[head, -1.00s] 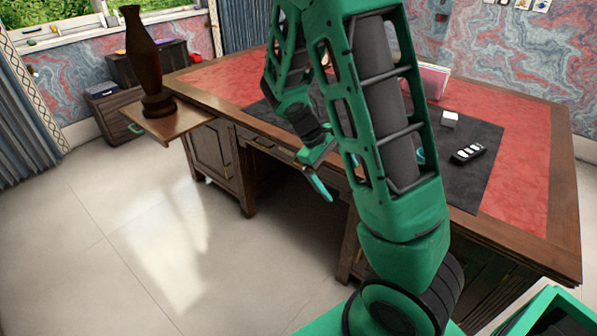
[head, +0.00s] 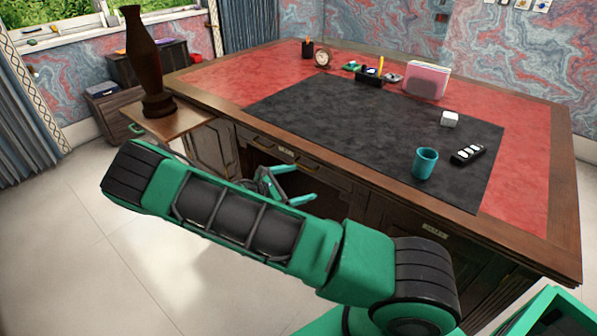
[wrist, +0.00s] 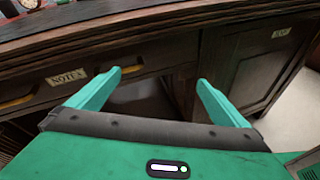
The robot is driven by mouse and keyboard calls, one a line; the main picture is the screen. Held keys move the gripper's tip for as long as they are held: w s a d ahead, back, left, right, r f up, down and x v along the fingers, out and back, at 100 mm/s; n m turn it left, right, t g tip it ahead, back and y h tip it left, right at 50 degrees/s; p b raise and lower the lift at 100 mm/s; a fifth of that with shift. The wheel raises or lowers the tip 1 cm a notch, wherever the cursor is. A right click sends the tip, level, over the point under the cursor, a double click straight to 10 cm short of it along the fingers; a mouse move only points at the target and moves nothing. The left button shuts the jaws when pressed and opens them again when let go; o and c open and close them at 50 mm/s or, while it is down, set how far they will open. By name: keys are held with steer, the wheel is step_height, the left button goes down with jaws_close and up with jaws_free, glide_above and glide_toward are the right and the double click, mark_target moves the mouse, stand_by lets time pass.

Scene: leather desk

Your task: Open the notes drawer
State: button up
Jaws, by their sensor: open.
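The notes drawer (head: 285,153) is in the desk's front, below the top, and looks shut. In the wrist view its front bears a "NOTES" label (wrist: 68,77) between two brass-coloured handles. The left handle (wrist: 18,99) is clear; the right handle (wrist: 133,69) is partly hidden by my left finger. My gripper (wrist: 159,78) is open and empty, its two teal fingers wide apart and pointing at the desk. Its left fingertip overlaps the drawer front's right part; the right fingertip is over the cabinet side. In the head view my gripper (head: 304,183) is just below the drawer; contact cannot be told.
The desktop (head: 350,110) holds a teal cup (head: 425,163), a remote (head: 467,154), a white cube (head: 449,119) and a pen tray (head: 369,79). A dark vase (head: 144,60) stands on a side board (head: 182,125) at left. Floor at left is clear.

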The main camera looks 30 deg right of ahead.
steer(key=w+a+f+n+t+h, duration=0.2)
steer(key=w+a+f+n+t, duration=0.15)
steer(key=w+n+t, duration=0.2)
steer(key=r+x, duration=0.1)
steer(key=x, duration=0.9)
steer(key=shift+s+d, duration=0.15)
steer(key=shift+s, duration=0.15)
steer(key=shift+n+g, duration=0.25)
steer(key=c, duration=1.3)
steer(key=shift+s, duration=0.1)
